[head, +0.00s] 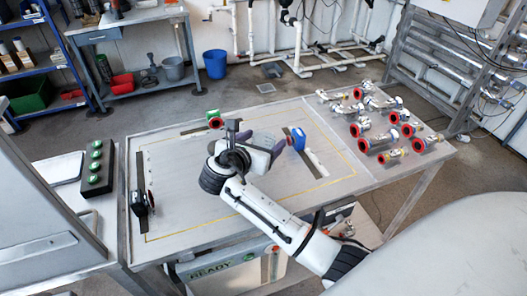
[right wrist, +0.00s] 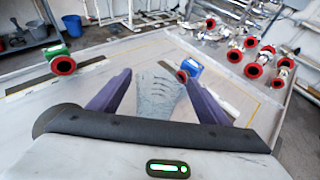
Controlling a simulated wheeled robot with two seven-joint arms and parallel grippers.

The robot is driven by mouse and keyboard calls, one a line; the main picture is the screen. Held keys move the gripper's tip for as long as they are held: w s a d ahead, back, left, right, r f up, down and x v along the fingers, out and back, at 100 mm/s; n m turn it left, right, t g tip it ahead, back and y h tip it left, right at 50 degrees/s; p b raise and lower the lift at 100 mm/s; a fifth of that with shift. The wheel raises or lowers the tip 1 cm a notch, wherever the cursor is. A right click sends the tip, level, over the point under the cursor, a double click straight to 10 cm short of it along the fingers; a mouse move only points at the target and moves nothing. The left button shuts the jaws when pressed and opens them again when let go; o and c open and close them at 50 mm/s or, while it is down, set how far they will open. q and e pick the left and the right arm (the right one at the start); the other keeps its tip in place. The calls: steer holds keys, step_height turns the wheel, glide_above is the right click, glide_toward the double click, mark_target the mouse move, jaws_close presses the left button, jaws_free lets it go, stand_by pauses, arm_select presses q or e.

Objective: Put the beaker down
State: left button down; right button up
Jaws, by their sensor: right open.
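My left gripper is not in view.
A blue fixture (head: 298,139) stands just right of the gripper, and a green one with a red ring (head: 214,119) stands behind it. A black fixture (head: 141,202) is at the left. Several red-flanged pipe fittings (head: 380,140) crowd the right end. The front-left tabletop is clear.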

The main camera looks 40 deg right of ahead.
steer(key=shift+w+d+f, duration=0.1)
steer(key=shift+d+f, duration=0.05)
steer(key=shift+d, duration=0.05)
steer(key=c, duration=1.3)
